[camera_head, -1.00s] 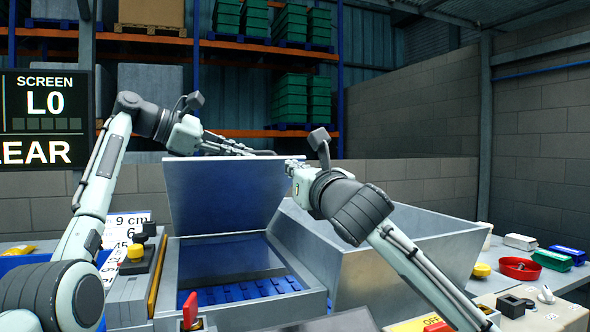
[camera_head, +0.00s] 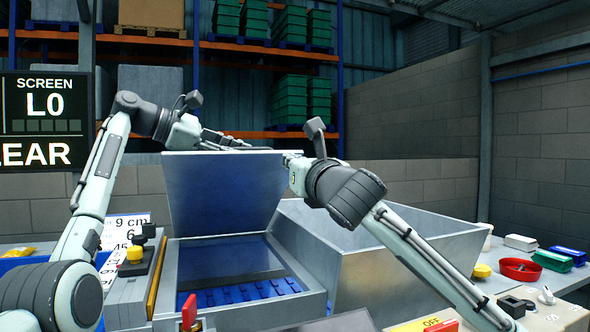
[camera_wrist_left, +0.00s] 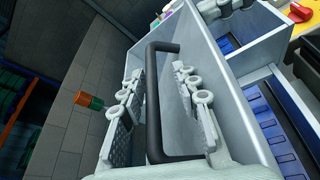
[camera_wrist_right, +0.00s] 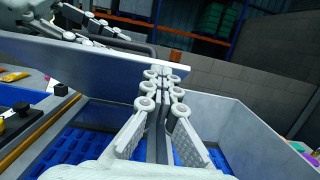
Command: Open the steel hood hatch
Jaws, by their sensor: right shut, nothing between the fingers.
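The steel hood hatch (camera_head: 222,195) stands raised and tilted over an opening with a blue slatted belt (camera_head: 245,292) below. Its inner face shows in the right wrist view (camera_wrist_right: 90,72). My left gripper (camera_head: 240,145) is behind the hatch's top edge. In the left wrist view its fingers are spread on both sides of a black bar handle (camera_wrist_left: 154,105), not clamped on it. My right gripper (camera_head: 290,158) is shut and empty at the hatch's upper right corner. In the right wrist view its fingertips (camera_wrist_right: 166,75) overlap the hatch's end; whether they touch is unclear.
A large open steel bin (camera_head: 400,255) stands right of the opening. A yellow button box (camera_head: 136,253) and a red lever (camera_head: 189,312) are near the opening. A red bowl (camera_head: 519,268) and small boxes lie on the right table. Shelves with green crates (camera_head: 290,98) are behind.

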